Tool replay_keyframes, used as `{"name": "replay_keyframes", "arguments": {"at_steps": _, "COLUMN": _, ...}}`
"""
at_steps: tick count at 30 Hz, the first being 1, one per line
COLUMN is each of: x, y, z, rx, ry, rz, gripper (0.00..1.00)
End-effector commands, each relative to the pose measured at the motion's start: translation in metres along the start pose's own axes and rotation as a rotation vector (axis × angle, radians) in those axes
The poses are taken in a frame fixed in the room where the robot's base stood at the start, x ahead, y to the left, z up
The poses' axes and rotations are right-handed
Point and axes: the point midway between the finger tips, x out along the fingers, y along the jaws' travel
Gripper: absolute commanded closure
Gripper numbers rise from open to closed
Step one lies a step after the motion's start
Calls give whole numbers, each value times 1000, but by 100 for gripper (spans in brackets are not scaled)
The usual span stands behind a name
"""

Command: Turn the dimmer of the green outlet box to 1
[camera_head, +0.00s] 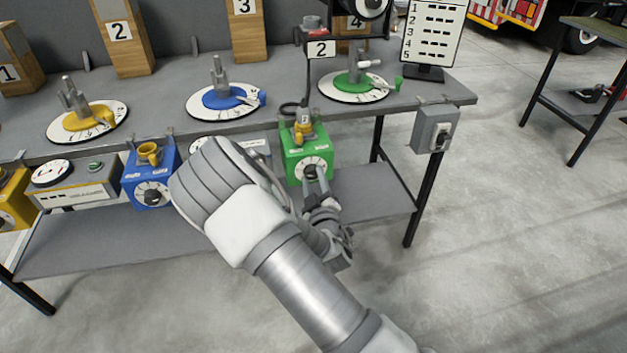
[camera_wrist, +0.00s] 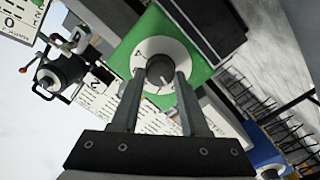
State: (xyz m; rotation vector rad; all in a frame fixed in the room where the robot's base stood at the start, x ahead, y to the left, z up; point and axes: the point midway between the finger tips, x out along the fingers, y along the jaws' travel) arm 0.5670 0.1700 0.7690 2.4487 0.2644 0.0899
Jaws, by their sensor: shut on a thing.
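The green outlet box (camera_head: 296,158) hangs at the front edge of the workbench. Its front carries a white dial with a dark dimmer knob (camera_head: 311,172). In the wrist view the green box (camera_wrist: 198,52) appears tilted, with the dimmer knob (camera_wrist: 160,70) in the middle of the white dial. My gripper (camera_head: 317,178) reaches the box from below and in front. In the wrist view my gripper (camera_wrist: 160,82) has its two fingers shut on the knob, one on each side. The dial's numbers are partly hidden by the fingers and too small to read surely.
A blue outlet box (camera_head: 150,180) and a yellow one (camera_head: 14,200) hang to the left. A grey box (camera_head: 435,128) is at the bench's right end. Colored dials (camera_head: 359,86) stand on the benchtop (camera_head: 290,100). The lower shelf (camera_head: 375,196) lies below the green box. Open floor is at right.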

Motion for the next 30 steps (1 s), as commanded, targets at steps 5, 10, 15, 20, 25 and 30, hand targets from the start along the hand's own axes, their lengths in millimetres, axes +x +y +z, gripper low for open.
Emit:
{"name": "replay_keyframes", "arguments": {"at_steps": 5, "x": 0, "y": 1, "z": 1, "rx": 99, "ry": -6, "rz": -2, "gripper": 100}}
{"name": "replay_keyframes", "arguments": {"at_steps": 10, "x": 0, "y": 1, "z": 2, "rx": 231, "ry": -11, "rz": -7, "gripper": 100}}
{"name": "replay_keyframes", "arguments": {"at_steps": 15, "x": 0, "y": 1, "z": 2, "rx": 367, "ry": -17, "rz": -13, "gripper": 100}}
{"name": "replay_keyframes", "arguments": {"at_steps": 20, "x": 0, "y": 2, "z": 2, "rx": 480, "ry": -22, "rz": -18, "gripper": 100}}
{"name": "replay_keyframes", "arguments": {"at_steps": 25, "x": 0, "y": 2, "z": 1, "rx": 571, "ry": -27, "rz": -24, "gripper": 100}}
{"name": "replay_keyframes", "arguments": {"at_steps": 30, "x": 0, "y": 2, "z": 1, "rx": 628, "ry": -31, "rz": -27, "gripper": 100}}
